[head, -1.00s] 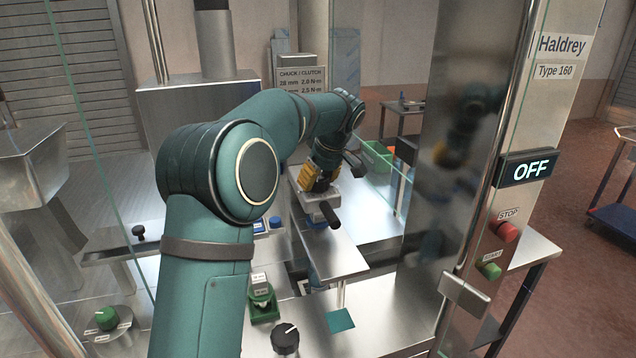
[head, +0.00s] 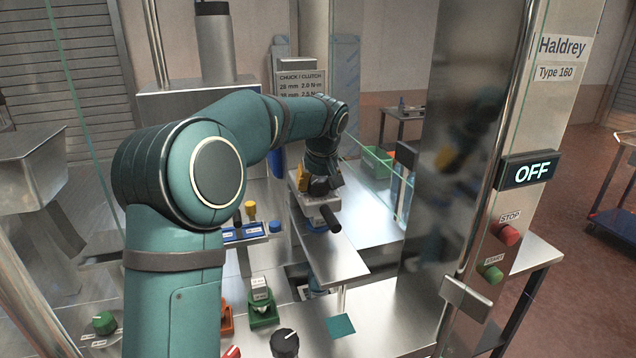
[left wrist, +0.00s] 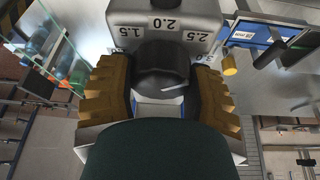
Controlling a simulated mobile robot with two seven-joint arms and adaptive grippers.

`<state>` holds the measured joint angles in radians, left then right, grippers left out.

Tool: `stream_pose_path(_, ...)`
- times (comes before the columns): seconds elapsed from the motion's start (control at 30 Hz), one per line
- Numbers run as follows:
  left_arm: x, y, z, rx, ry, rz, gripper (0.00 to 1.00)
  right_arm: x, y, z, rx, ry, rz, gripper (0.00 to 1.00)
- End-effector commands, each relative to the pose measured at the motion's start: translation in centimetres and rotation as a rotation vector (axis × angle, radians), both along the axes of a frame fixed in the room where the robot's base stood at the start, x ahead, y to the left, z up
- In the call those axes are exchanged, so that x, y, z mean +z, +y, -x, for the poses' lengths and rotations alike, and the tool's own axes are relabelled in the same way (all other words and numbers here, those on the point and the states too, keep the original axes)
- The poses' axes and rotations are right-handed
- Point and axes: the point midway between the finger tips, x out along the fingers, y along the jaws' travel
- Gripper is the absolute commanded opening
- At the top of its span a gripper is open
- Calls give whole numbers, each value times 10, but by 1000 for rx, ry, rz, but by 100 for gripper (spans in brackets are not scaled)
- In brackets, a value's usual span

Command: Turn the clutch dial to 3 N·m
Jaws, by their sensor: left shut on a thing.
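The clutch dial (left wrist: 162,68) is a dark round knob below a grey housing (left wrist: 165,18) marked 1.5, 2.0, 2.5 and 3.0 in the left wrist view. In the head view my left gripper (head: 303,180) is over the metal fixture (head: 318,202), and hides the dial.
A black-ended handle (head: 330,218) sticks out from the fixture. A blue holder (head: 246,232), a green holder (head: 264,315) and a black knob (head: 285,342) are nearby. A steel post (head: 450,170) and glass panels bound the space. The display (head: 530,171) reads OFF.

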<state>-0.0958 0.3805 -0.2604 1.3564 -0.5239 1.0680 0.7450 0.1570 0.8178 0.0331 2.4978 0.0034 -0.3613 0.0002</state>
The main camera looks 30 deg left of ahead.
Motion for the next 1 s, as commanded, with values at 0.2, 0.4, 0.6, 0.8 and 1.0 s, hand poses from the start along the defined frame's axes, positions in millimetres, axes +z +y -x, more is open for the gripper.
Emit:
stream_pose_path(0.2,0,0,0,-1,0,1,18,0,0,0,0,0,0,47)
stream_pose_path(0.4,0,0,0,0,1,1,88,0,0,0,0,0,0,47)
stream_pose_path(0.6,0,0,0,1,0,1,88,0,0,0,0,0,0,47)
stream_pose_path(0.8,4,-1,1,1,0,0,88,0,0,0,0,0,0,47)
stream_pose_path(1.0,32,-9,9,0,-4,0,88,0,0,0,0,0,0,47)
